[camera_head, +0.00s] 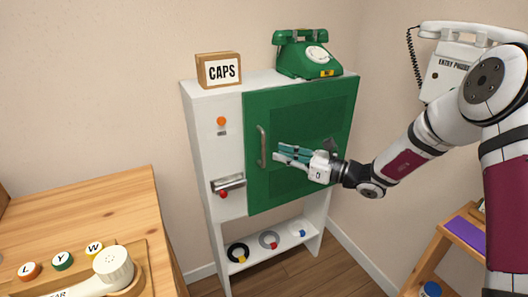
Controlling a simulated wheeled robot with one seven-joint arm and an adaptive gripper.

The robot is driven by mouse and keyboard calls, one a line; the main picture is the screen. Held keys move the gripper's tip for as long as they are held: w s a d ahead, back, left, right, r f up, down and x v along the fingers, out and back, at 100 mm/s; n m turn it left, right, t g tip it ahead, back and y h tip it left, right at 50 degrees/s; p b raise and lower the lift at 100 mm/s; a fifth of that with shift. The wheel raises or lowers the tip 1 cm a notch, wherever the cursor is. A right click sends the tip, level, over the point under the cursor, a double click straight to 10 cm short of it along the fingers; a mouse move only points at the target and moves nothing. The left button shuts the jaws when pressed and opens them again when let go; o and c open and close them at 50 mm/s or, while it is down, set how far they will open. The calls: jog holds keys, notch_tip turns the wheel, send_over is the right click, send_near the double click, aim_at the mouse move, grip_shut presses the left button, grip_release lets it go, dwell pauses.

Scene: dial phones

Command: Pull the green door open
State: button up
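The green door (300,115) is on the front of a white cabinet (203,137) and looks shut. Its upright metal bar handle (262,146) is near the door's left edge. My gripper (277,154) is in front of the door, just right of the handle, with its fingers pointing left towards it. The fingers look parted, one above the other, with a narrow gap and nothing seen between them. The fingertips look apart from the handle, but the depth between them is hard to judge.
A green dial phone (303,58) and a CAPS box (219,70) stand on the cabinet. Left of the door are an orange knob (221,121) and a metal latch (228,183). A wooden desk (85,215) is at the left; a wooden shelf (440,245) is at the right.

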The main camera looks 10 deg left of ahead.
aim_at(264, 163)
jog(key=x, duration=0.6)
jog(key=shift+w+a+b, duration=0.15)
jog(key=shift+a+b, duration=0.15)
jog(key=shift+b, duration=0.1)
grip_shut()
